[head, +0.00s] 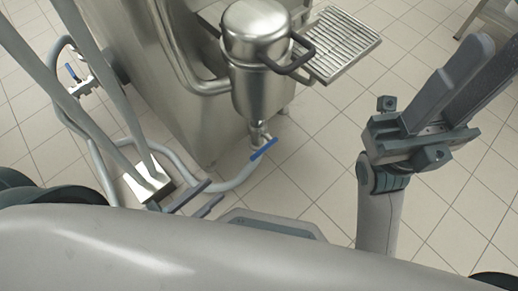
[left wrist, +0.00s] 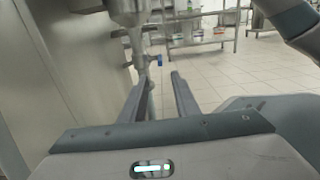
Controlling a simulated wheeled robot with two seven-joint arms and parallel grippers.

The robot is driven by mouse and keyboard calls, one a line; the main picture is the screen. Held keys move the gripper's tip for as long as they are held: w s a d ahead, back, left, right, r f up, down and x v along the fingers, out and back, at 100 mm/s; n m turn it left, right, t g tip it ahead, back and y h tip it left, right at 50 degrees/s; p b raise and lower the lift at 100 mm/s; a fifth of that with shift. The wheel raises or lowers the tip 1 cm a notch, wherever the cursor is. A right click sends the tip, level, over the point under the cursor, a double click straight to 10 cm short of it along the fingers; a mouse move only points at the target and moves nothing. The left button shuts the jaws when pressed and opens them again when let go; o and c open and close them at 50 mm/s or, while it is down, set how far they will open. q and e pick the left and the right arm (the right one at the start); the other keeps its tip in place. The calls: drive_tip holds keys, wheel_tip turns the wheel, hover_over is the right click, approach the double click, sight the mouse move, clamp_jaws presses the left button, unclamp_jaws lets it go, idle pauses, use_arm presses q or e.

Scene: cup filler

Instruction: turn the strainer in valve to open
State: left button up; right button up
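A steel strainer vessel (head: 262,90) stands at the upper middle of the head view. Below it is a valve with a blue lever handle (head: 263,149), joined to a hose. The same blue handle appears to show in the left wrist view (left wrist: 158,60), just beyond the fingertips. My left gripper (head: 216,190) is open and empty, left of and nearer than that handle, its fingers apart; they also show in the left wrist view (left wrist: 159,76). My right gripper (head: 498,48) is open and empty, raised at the right, away from the valve.
A second blue-handled valve (head: 72,72) sits on piping at the left. A steel machine cabinet (head: 165,75) stands behind the hose (head: 235,181). A slatted steel tray (head: 345,44) is beside the strainer.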

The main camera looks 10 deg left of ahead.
sight(250, 159)
use_arm(q)
drive_tip(key=p+x, duration=0.1)
drive_tip(key=x, duration=1.5)
drive_tip(key=shift+w+d, duration=0.2)
drive_tip(key=shift+w, duration=0.1)
drive_tip(key=shift+c, duration=0.3)
clamp_jaws()
